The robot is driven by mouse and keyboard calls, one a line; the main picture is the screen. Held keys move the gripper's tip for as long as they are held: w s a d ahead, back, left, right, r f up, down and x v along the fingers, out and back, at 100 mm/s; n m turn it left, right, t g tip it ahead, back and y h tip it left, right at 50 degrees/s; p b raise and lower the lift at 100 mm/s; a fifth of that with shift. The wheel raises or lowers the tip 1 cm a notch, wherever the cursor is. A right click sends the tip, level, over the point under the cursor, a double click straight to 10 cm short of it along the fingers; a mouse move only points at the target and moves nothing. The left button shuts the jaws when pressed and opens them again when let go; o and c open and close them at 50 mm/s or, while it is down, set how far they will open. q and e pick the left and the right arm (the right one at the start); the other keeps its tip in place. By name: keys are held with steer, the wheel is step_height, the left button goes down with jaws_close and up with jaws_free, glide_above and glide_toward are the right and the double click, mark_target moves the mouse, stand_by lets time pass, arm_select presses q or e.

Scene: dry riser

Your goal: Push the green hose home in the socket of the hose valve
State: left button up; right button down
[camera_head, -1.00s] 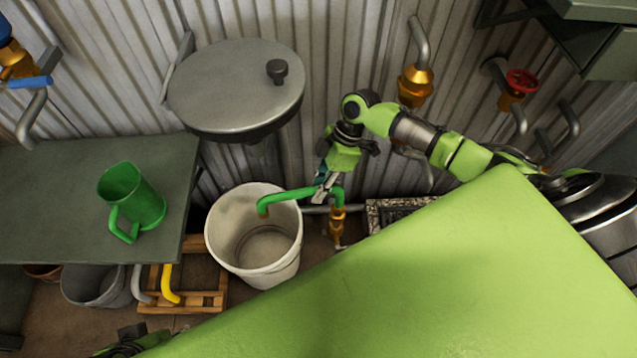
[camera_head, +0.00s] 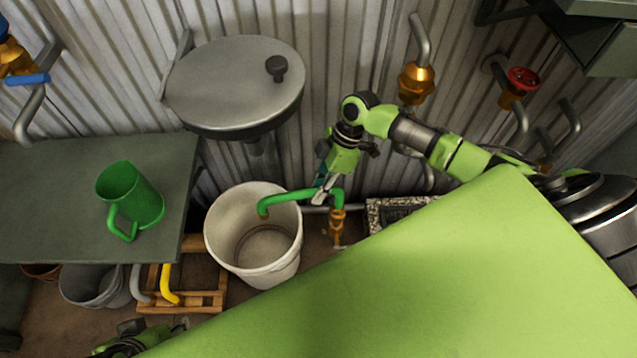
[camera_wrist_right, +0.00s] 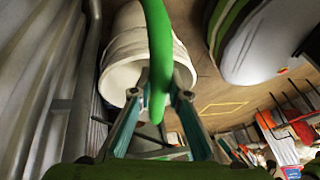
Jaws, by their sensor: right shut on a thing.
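The green hose (camera_head: 290,196) is a bent tube. Its left end hangs over the white bucket and its right end meets the top of the brass hose valve (camera_head: 337,222). I cannot tell how deep it sits in the socket. My right gripper (camera_head: 323,194) is shut on the hose near its right bend, from above. In the right wrist view the hose (camera_wrist_right: 158,50) runs between the two fingers (camera_wrist_right: 160,95), and the valve is not clear there. Of my left arm (camera_head: 130,342), only a part shows at the bottom edge, and its fingers are hidden.
The white bucket (camera_head: 232,255) stands under the hose's free end. A green jug (camera_head: 135,195) is on the grey table (camera_head: 60,200) at left. A wooden rack (camera_head: 205,300) holds a grey and a yellow bent tube. A round grey shelf (camera_head: 220,85) sticks out from the corrugated wall.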

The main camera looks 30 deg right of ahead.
arm_select(q)
steer(key=shift+w+d, duration=0.1)
steer(key=shift+w, duration=0.25)
arm_select(e)
steer(key=shift+f, duration=0.3)
steer(key=c, duration=1.9)
jaws_free()
step_height(320, 180, up, 10)
steer(key=shift+r, duration=0.1)
